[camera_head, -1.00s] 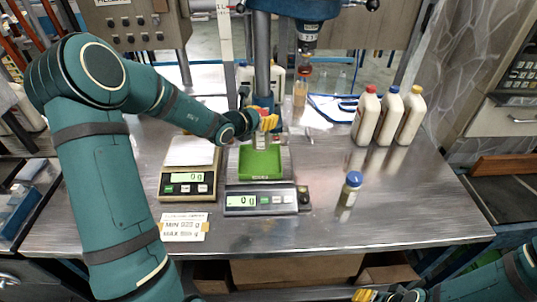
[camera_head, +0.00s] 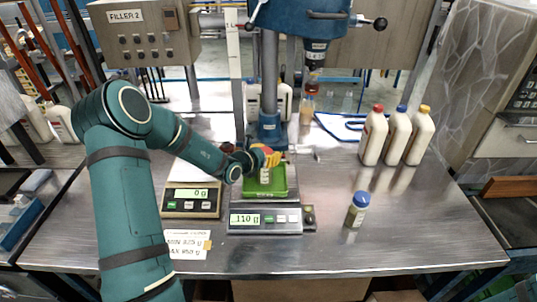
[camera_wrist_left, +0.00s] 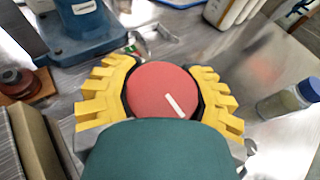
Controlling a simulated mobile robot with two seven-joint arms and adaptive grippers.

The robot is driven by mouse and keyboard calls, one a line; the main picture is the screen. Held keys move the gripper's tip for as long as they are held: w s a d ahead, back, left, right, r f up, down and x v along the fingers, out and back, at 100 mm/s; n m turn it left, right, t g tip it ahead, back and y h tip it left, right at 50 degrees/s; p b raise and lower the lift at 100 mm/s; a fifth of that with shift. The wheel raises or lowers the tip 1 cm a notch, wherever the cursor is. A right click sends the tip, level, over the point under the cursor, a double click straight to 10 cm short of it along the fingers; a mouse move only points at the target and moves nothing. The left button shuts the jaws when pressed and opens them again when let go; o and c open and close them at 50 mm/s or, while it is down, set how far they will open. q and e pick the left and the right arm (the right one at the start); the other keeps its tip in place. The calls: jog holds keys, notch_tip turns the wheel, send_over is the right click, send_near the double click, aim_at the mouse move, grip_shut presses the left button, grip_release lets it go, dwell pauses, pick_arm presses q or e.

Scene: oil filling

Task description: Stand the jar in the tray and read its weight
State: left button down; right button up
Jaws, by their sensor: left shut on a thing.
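The jar, with a red lid (camera_wrist_left: 160,88) in the left wrist view, is held by my left gripper (camera_wrist_left: 160,95), its yellow fingers shut on either side of the lid. In the head view my left gripper (camera_head: 266,158) is over the green tray (camera_head: 281,191). The pale body of the jar (camera_head: 265,176) shows upright inside the tray, mostly covered by the fingers. The tray sits on the right-hand scale (camera_head: 290,221), whose display (camera_head: 245,219) appears to read 110 g. My right gripper is out of view.
A second scale (camera_head: 190,202) at left reads 0 g, with a weight-limit card (camera_head: 186,245) before it. A blue-capped jar (camera_head: 356,211) stands at right. Several white bottles (camera_head: 397,136) stand behind. The filler column (camera_head: 269,90) rises behind the tray. The front right table is clear.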

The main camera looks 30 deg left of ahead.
pick_arm(q)
jog(key=shift+r, duration=0.15)
jog(key=shift+c, duration=1.7)
grip_release()
